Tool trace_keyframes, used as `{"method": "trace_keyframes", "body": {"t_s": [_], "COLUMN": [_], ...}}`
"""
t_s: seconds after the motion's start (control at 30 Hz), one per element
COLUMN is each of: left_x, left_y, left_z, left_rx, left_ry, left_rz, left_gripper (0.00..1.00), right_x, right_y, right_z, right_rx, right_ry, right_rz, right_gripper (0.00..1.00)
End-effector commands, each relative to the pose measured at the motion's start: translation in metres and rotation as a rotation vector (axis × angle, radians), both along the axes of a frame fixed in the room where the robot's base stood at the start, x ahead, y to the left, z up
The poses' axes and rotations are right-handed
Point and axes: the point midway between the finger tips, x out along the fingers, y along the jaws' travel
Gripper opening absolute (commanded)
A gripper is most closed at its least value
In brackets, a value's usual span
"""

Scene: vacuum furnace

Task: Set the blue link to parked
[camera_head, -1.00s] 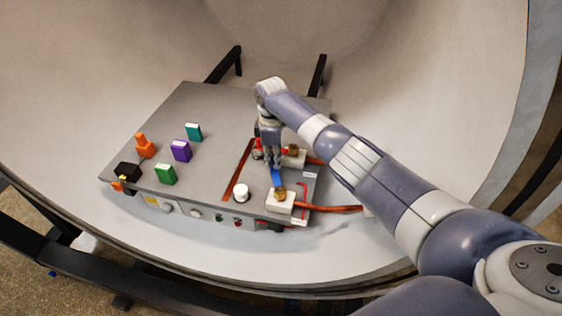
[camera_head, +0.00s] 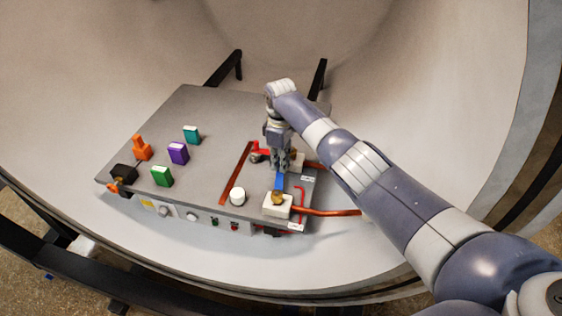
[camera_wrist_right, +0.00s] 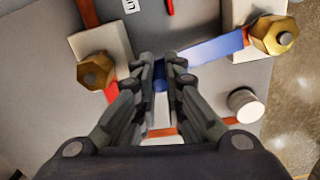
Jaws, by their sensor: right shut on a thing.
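The blue link (camera_head: 279,183) is a flat bar on the right part of the grey panel. In the wrist view the blue link (camera_wrist_right: 213,48) runs from a brass nut (camera_wrist_right: 272,35) on a white block to my right fingers. My right gripper (camera_head: 281,168) is shut on the link's end away from that nut; it also shows in the wrist view (camera_wrist_right: 163,76). A second brass nut (camera_wrist_right: 96,71) on another white block (camera_head: 297,161) stands beyond my fingers, apart from the link. My fingers partly hide the held end. My left gripper is out of view.
Red-brown bars and cables (camera_head: 330,212) run by the blocks. A white knob (camera_head: 237,196) stands near the front edge. Orange, purple, green and teal pieces (camera_head: 178,153) are on the left of the grey panel (camera_head: 215,115). The pale chamber wall (camera_head: 430,90) curves around.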

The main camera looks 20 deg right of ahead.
Motion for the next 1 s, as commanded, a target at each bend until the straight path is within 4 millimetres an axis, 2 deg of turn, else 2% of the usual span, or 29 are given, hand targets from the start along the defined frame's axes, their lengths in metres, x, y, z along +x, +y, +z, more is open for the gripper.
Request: {"method": "trace_keyframes", "body": {"t_s": [0.03, 0.1, 0.17, 0.57, 0.67, 1.0], "left_x": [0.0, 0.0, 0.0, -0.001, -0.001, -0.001], "left_y": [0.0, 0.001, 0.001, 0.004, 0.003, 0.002], "left_z": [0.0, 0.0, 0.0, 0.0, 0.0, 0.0], "left_rx": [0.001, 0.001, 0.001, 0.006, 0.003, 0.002], "left_ry": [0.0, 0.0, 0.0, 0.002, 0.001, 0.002], "left_rz": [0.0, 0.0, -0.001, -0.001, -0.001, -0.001], "left_gripper": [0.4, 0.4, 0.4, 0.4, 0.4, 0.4], "right_x": [0.001, 0.001, 0.0, 0.0, 0.001, 0.001], "right_y": [-0.003, -0.003, -0.003, -0.001, -0.002, -0.003], "right_z": [0.001, 0.001, 0.001, 0.005, 0.017, 0.088], "right_rx": [-0.004, -0.004, -0.004, -0.001, -0.001, -0.001], "right_ry": [-0.002, -0.002, -0.001, 0.0, -0.003, -0.004], "right_rz": [-0.003, -0.002, -0.002, 0.0, 0.001, -0.001], "right_gripper": [0.0, 0.21, 0.33, 0.33, 0.33, 0.33]}}
